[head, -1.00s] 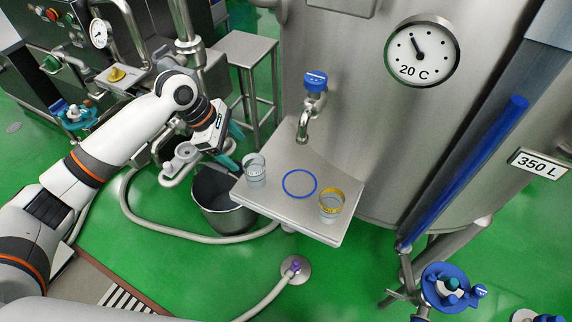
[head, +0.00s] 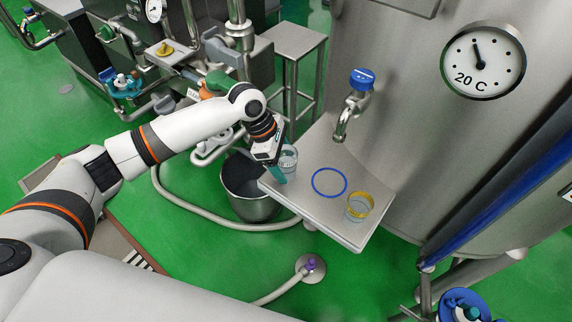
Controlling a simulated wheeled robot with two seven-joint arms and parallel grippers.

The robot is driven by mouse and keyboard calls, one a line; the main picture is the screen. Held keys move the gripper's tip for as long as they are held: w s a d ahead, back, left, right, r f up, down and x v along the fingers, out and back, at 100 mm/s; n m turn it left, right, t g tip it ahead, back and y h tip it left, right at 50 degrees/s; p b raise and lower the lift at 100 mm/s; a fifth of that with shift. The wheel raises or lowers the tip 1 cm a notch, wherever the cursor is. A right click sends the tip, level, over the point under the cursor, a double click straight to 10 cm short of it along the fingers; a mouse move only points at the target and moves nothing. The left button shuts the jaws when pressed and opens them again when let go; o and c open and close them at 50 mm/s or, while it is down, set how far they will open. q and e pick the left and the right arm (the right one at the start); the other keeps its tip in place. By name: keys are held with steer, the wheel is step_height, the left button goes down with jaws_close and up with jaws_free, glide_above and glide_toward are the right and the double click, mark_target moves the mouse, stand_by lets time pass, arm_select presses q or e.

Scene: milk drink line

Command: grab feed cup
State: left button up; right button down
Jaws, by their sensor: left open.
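A second clear cup with a yellow rim (head: 357,208) stands at the shelf's right front. My right gripper is out of view.
A blue-topped tap (head: 354,105) juts from the steel tank above the shelf. A grey bucket (head: 246,193) and a hose (head: 209,215) are on the floor at left.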

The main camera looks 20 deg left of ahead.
arm_select(q)
steer(key=shift+x, duration=0.85)
steer(key=shift+r, duration=0.1)
steer(key=c, duration=1.1)
